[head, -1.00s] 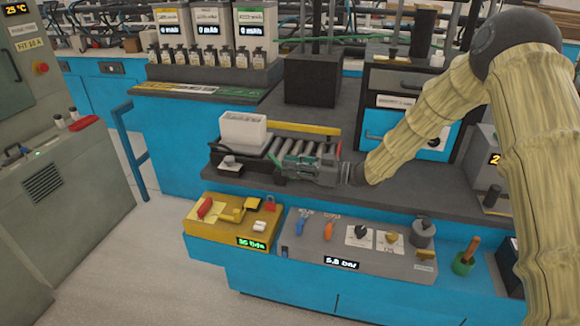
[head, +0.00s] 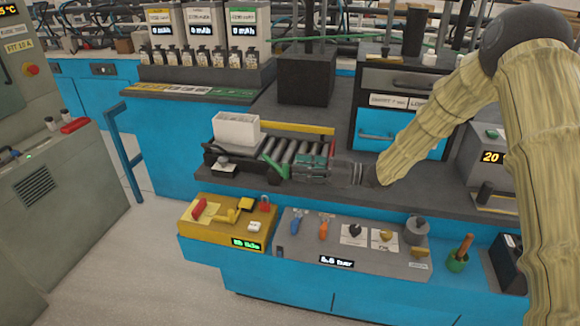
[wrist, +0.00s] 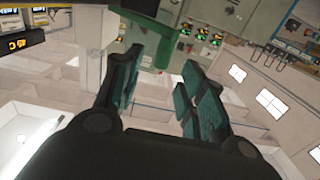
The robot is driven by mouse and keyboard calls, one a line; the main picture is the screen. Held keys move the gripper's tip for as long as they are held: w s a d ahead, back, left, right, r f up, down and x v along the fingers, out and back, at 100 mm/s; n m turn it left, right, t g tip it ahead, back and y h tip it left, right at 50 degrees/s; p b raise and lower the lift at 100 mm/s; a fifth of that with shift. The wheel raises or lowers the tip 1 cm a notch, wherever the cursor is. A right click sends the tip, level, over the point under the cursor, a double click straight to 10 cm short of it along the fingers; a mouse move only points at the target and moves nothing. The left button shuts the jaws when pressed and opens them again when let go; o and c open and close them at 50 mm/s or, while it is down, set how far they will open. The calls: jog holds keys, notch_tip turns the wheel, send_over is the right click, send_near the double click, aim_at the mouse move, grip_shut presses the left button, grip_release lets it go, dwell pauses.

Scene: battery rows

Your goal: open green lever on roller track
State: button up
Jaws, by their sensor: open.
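The roller track (head: 313,147) lies on the dark bench top, its grey rollers partly behind my gripper. A slim green piece (head: 268,145), probably the green lever, slants up at the track's front edge, left of the gripper. Its outline partly merges with my teal finger pads, so I cannot tell its exact angle or whether they touch. My gripper (head: 283,169) points left at the front of the track, jaws apart and nothing seen between them. In the wrist view the two fingers (wrist: 160,62) stand apart, and a dark green bar (wrist: 150,12) shows beyond them at the top.
A white bin (head: 237,130) stands at the track's left end. Below are a yellow panel (head: 222,232) with a red lever and a grey panel (head: 345,250) with knobs. A black block (head: 305,78) and a drawer cabinet (head: 400,105) stand behind.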

jog(key=v, duration=0.7)
jog(key=shift+c, duration=0.2)
jog(key=shift+a, duration=0.1)
jog(key=c, duration=0.7)
jog(key=shift+s+a+n+t, duration=0.1)
jog(key=shift+s+n+t, duration=0.05)
jog(key=shift+n+t, duration=0.15)
grip_shut()
jog(key=s+a+f+n+t+h+b, duration=0.15)
jog(key=s+a+n+t, duration=0.25)
jog(key=s+a+n, duration=0.7)
jog(key=w+a+n+p, duration=0.1)
jog(key=w+n+p, duration=0.1)
jog(key=w, duration=0.8)
jog(key=shift+w+n+h, duration=0.25)
jog(key=shift+n+h, duration=0.2)
jog(key=shift+n, duration=0.15)
